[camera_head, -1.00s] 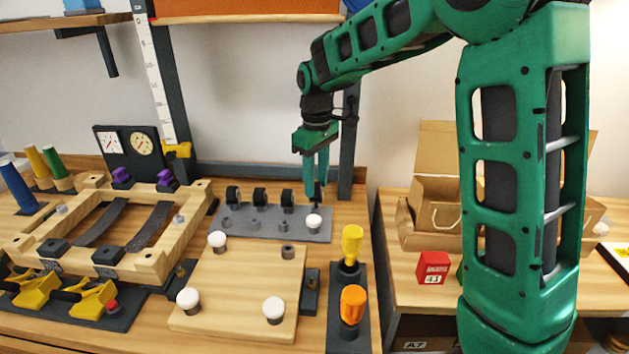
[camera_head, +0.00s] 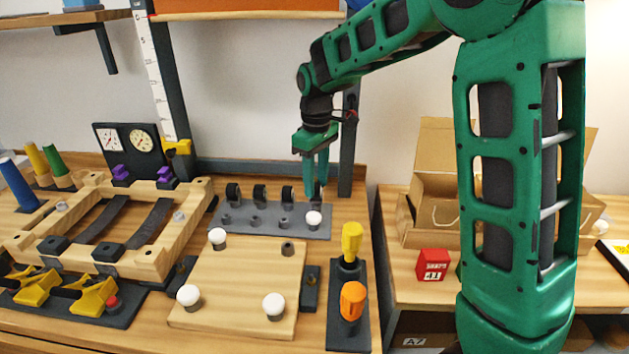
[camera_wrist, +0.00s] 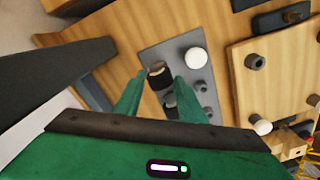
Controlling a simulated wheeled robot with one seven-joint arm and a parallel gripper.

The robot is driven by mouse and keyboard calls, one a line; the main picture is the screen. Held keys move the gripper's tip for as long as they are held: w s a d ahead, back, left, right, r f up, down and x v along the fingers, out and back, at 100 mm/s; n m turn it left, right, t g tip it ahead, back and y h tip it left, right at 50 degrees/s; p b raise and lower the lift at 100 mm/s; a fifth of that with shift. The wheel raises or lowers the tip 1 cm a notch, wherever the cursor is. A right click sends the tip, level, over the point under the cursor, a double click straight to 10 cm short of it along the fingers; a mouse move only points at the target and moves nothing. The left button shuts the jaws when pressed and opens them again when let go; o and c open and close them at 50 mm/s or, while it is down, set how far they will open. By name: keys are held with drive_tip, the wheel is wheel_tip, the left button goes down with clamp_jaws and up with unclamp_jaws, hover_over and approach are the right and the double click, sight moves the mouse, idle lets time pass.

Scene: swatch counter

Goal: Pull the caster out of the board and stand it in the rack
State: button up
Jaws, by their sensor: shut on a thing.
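My gripper (camera_head: 316,186) is above the back right end of the grey rack (camera_head: 240,229), pointing down. It is shut on a black-wheeled caster (camera_wrist: 157,75), which shows between its fingertips in the wrist view. The fingers partly hide it in the head view, and I cannot tell if its stem is seated in the rack. Several more black-wheeled casters stand upright along the rack's back row, the nearest to its left (camera_head: 287,195). A white-topped caster (camera_head: 314,219) stands at the rack's front right. The wooden board (camera_head: 240,283) has white casters at three corners and a dark socket (camera_head: 287,247) at its back right.
A wooden frame (camera_head: 165,240) with dark straps lies left of the rack. Yellow and orange-handled tools stand in a dark holder (camera_head: 337,328) right of the board. A dark upright post (camera_head: 350,150) stands close behind my gripper. Empty rack sockets lie along its front.

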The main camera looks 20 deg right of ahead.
drive_tip(key=shift+f, duration=0.55)
idle(0.7)
drive_tip(key=o, duration=1.6)
drive_tip(key=shift+r, duration=0.1)
drive_tip(key=shift+r, duration=2.9)
